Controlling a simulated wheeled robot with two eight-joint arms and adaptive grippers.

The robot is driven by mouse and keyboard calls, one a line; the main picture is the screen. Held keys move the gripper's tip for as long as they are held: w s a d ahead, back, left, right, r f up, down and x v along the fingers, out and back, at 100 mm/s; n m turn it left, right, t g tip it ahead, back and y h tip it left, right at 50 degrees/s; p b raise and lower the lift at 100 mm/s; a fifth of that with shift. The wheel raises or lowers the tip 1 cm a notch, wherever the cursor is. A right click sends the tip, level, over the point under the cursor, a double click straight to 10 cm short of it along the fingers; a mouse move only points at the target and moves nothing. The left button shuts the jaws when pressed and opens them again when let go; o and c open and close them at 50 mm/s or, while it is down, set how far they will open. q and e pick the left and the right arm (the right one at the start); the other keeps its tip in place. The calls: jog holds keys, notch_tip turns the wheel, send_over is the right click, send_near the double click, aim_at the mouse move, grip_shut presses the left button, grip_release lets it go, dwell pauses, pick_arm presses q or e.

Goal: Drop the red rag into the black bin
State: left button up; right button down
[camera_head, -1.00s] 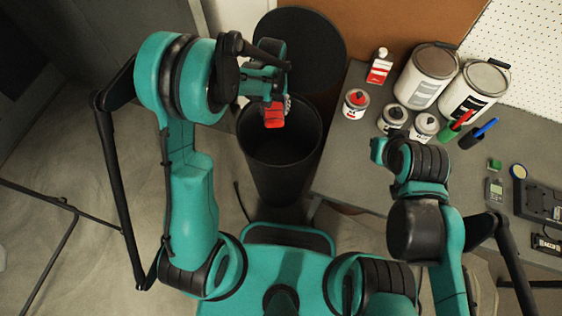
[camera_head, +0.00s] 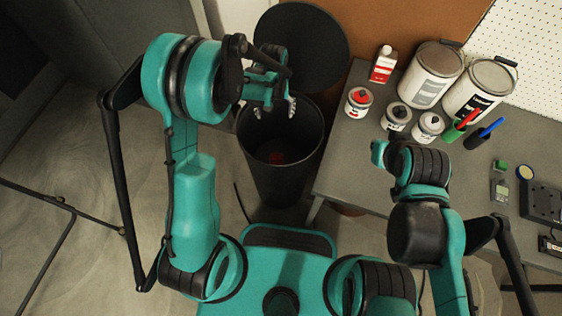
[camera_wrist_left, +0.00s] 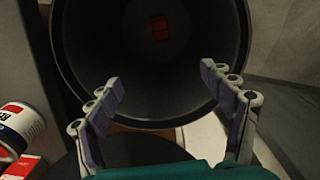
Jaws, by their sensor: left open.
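The black bin (camera_head: 257,176) stands on the floor beside the table, with its mouth facing up. The red rag (camera_head: 278,156) is inside the bin, dim and low down; it also shows deep in the bin in the left wrist view (camera_wrist_left: 158,27). My left gripper (camera_head: 274,110) is above the bin's far rim, open and empty. In the left wrist view its two fingers (camera_wrist_left: 166,102) are spread apart with the bin's mouth beyond them. My right arm is over the table's near edge; its gripper's fingers cannot be made out.
The round black lid (camera_head: 310,45) stands open behind the bin. On the grey table (camera_head: 350,165) are paint cans (camera_head: 429,75), smaller tins (camera_head: 358,102), a red and white bottle (camera_head: 383,64), markers and small devices. A thin dark stand (camera_head: 60,200) is at the left.

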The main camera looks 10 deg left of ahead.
pick_arm(q)
notch_tip(320, 180, up, 12)
dwell(0.5)
dwell(0.3)
